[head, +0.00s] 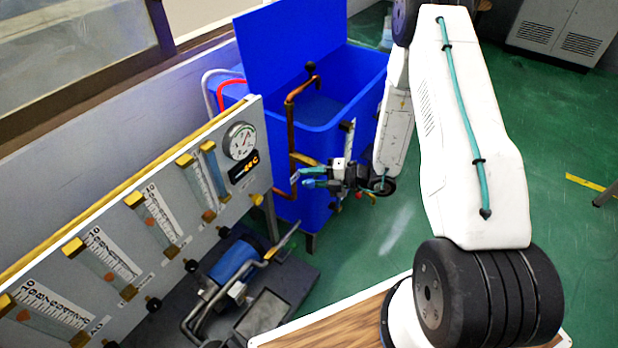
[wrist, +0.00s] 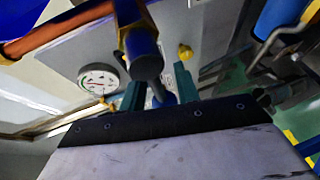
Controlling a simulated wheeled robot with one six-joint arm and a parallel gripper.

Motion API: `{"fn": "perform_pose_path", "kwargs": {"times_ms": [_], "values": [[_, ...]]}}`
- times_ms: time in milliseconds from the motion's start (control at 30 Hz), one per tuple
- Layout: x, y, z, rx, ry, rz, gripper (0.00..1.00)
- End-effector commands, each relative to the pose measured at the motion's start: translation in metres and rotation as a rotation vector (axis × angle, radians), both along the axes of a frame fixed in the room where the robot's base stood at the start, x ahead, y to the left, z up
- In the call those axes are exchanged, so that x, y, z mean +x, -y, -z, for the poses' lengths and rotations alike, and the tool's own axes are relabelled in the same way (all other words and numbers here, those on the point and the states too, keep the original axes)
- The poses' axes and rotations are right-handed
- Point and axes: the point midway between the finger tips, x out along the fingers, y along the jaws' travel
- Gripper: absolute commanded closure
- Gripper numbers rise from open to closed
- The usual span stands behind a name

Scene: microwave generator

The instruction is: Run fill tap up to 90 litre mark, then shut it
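The blue tank (head: 365,85) stands at the back with its lid raised. A copper fill pipe (head: 291,125) runs up its left side and ends in a dark knob above the rim. A brass tap part (head: 304,159) sits on the pipe near my gripper (head: 312,178). My gripper's two teal fingers are apart. In the wrist view, a dark tap handle (wrist: 147,68) lies in front of and partly between the fingers (wrist: 160,88); I cannot tell whether they touch it. A pale level scale (head: 348,140) is on the tank front, its reading too small to tell.
A grey panel (head: 175,190) with flow meters and a round gauge (head: 240,141) stands at the left. A blue pump (head: 233,262) sits on a dark base below it. My arm covers the middle right.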

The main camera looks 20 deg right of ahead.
Motion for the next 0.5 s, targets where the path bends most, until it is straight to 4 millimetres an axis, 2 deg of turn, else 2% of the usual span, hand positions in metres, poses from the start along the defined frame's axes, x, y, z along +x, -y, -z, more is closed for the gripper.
{"fn": "perform_pose_path", "kwargs": {"times_ms": [300, 400, 433, 500], "values": [[0.0021, -0.0029, 0.0006, 0.000, 0.000, 0.001, 0.68], [0.0021, -0.0029, 0.0006, -0.001, 0.001, 0.001, 0.96], [0.0021, -0.0029, 0.0006, -0.001, 0.001, 0.001, 1.00], [0.0020, -0.0028, 0.0005, -0.001, 0.001, 0.001, 1.00]]}}
